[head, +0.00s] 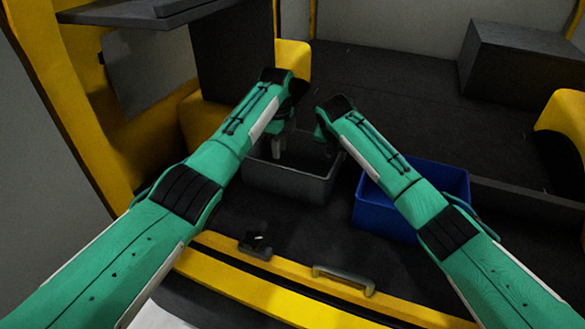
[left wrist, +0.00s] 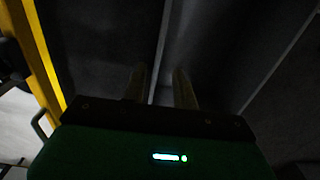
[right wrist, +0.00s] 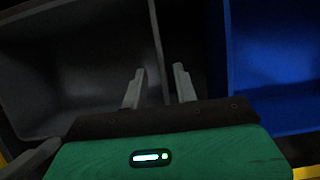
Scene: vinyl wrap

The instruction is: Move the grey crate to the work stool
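The grey crate (head: 280,184) stands open on the dark floor of the bay in the head view, between my two grippers. My left gripper (head: 281,150) points down at its left side. In the left wrist view its two fingers (left wrist: 160,86) are apart, with a thin crate edge (left wrist: 162,45) running between them. My right gripper (head: 325,142) is at the crate's right side. In the right wrist view its fingers (right wrist: 159,86) are apart, with the crate's rim (right wrist: 156,40) lined up between them. Contact cannot be told. I cannot identify the work stool.
A blue crate (head: 385,216) stands close to the right of the grey crate, under my right forearm. A yellow edge (head: 240,285) with a handle (head: 343,279) runs along the front. A dark box (head: 522,62) sits at the back right. Dark floor is free behind.

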